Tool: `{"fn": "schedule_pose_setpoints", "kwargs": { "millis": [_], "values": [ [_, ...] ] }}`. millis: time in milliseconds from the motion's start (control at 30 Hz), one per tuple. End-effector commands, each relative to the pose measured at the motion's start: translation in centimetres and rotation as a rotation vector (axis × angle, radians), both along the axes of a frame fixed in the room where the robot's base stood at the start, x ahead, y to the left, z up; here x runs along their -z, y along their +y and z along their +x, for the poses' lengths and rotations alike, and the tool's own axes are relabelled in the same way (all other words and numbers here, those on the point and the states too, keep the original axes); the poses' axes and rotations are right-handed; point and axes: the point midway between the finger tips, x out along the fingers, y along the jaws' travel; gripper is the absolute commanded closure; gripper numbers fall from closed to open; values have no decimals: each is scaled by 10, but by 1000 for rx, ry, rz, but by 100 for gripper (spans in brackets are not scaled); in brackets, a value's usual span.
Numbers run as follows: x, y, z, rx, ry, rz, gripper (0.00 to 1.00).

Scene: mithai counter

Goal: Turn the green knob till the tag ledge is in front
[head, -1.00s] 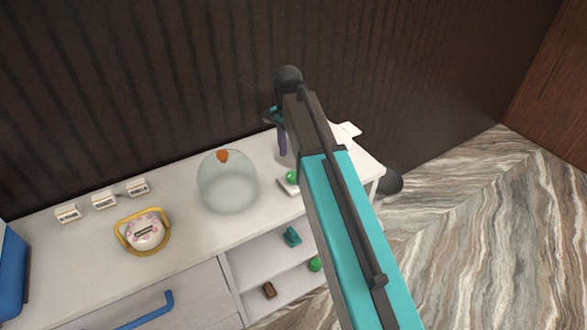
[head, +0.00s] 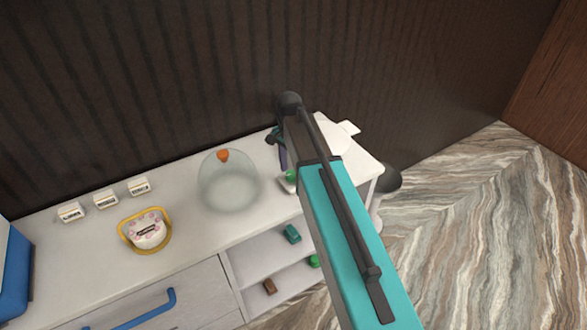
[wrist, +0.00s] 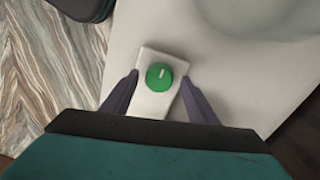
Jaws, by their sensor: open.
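The green knob (wrist: 159,77) has a pale line on its top and sits on a small white base (wrist: 153,103) on the counter. In the head view the knob (head: 291,175) shows just left of my arm. My gripper (wrist: 160,82) is open above the base, one purple finger on each side of the knob. Gaps show between fingers and knob; I cannot tell their height difference. In the head view my gripper (head: 282,158) is partly hidden by my arm. A white round plate with a tab (head: 343,130) stands behind my arm; I cannot tell whether this is the tag ledge.
A clear dome (head: 229,188) with an orange top stands left of the knob. Open shelves (head: 262,250) are below. A grey stool (head: 386,178) is by the right end.

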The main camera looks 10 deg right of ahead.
Motion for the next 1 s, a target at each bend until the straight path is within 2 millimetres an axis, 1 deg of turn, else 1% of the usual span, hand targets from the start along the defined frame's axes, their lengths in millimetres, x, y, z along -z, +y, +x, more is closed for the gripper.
{"fn": "schedule_pose_setpoints", "kwargs": {
  "millis": [133, 167, 300, 400, 433, 467, 533, 767, 1000],
  "values": [
    [0, 0, 0, 0, 0, 0, 47],
    [0, 0, 0, -1, 0, 0, 48],
    [0, 0, 0, -1, 0, 0, 72],
    [0, 1, 0, -1, -1, 1, 88],
    [0, -11, 0, 2, -1, 0, 88],
    [0, -6, 0, -1, -1, 1, 88],
    [0, -4, 1, -1, -2, -1, 88],
    [0, -2, 1, -33, -3, -1, 88],
    [0, -1, 2, -141, -4, -1, 88]
  ]
}}
